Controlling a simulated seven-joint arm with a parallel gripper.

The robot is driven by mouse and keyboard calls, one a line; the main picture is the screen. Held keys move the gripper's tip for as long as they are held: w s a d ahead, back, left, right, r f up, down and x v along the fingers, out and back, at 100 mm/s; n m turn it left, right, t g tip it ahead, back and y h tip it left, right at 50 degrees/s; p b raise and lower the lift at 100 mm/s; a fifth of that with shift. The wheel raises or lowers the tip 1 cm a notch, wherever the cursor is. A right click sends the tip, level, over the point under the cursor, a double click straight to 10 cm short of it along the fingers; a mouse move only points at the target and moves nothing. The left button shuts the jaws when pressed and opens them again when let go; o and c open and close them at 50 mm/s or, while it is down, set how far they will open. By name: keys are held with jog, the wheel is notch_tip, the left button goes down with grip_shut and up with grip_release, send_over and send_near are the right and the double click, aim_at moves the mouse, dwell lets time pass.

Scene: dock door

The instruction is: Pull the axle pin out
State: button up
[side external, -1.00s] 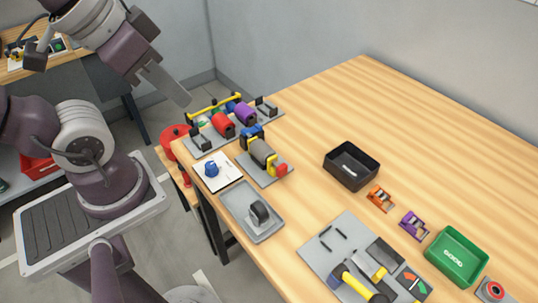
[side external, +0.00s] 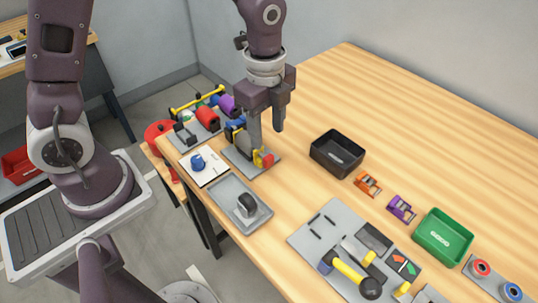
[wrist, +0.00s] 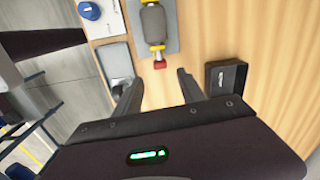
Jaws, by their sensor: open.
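The axle pin shows as a red end (side external: 266,160) beside a yellow part on a small grey-based fixture (side external: 238,160). In the wrist view the red end (wrist: 159,65) sticks out below a yellow collar and a grey roller (wrist: 153,22) lying along the fixture plate. My gripper (side external: 267,143) is over the red end, fingers pointing down. In the wrist view its two fingers (wrist: 159,76) are apart, one on either side of the red end, with nothing between them. I cannot tell how high the fingertips are above it. In the side view a finger hides much of the roller.
A black bin (side external: 318,150) stands right of the fixture. A grey tray (side external: 222,190) with an upright black-and-grey part and a white plate (side external: 212,175) with a blue knob lie to the left.

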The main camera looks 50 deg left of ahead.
aim_at(270, 157)
jog(key=shift+m, duration=0.4)
notch_tip(270, 157, down, 9)
jog(key=shift+w+d+r, duration=0.1)
jog(key=shift+w+d, duration=0.05)
grip_shut()
jog(key=shift+r, duration=0.1)
dwell(1.0)
